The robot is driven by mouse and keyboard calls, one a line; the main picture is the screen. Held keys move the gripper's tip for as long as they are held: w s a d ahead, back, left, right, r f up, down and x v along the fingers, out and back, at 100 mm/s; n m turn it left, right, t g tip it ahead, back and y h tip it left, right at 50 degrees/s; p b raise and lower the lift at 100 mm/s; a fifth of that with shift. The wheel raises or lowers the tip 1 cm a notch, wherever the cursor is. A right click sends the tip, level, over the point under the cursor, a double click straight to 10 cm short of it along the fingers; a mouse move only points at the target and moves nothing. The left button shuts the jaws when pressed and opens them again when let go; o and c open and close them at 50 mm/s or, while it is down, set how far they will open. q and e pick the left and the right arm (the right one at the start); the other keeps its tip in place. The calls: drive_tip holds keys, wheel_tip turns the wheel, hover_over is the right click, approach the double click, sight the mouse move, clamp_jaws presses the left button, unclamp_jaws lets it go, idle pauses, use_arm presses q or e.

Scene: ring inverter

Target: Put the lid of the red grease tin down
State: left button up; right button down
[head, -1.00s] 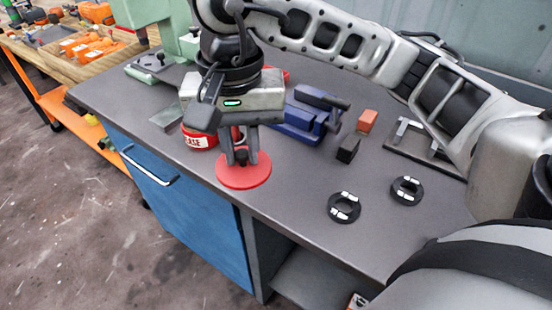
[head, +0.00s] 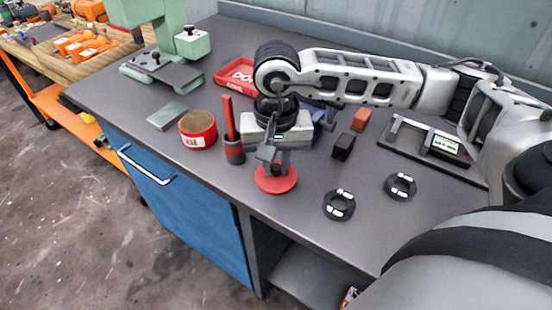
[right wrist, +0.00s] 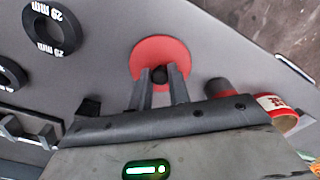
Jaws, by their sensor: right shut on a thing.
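The red round lid (head: 276,184) with a dark knob is at the front part of the grey bench. My right gripper (head: 277,170) points down and is shut on the lid's knob. In the right wrist view the lid (right wrist: 160,52) lies flat beyond the fingertips (right wrist: 160,76). I cannot tell whether it touches the bench or hangs just above it. The red grease tin (head: 198,131) stands open to the left, with brown inside and a white label. It also shows at the right of the wrist view (right wrist: 280,112). My left gripper is not in view.
A red-handled tool in a dark holder (head: 234,148) stands between tin and lid. Two black rings (head: 339,205) (head: 401,186) lie to the right. A black block (head: 343,146), orange block (head: 360,119) and red tray (head: 232,76) lie behind. The bench's front edge is close.

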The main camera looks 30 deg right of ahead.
sight(276, 167)
drive_tip(key=shift+f+b, duration=0.25)
drive_tip(key=shift+b, duration=0.1)
drive_tip(key=c, duration=1.3)
unclamp_jaws()
drive_tip(key=shift+r, duration=0.15)
wheel_tip(276, 167, up, 12)
drive_tip(key=shift+r, duration=0.2)
drive_tip(key=shift+f, duration=0.1)
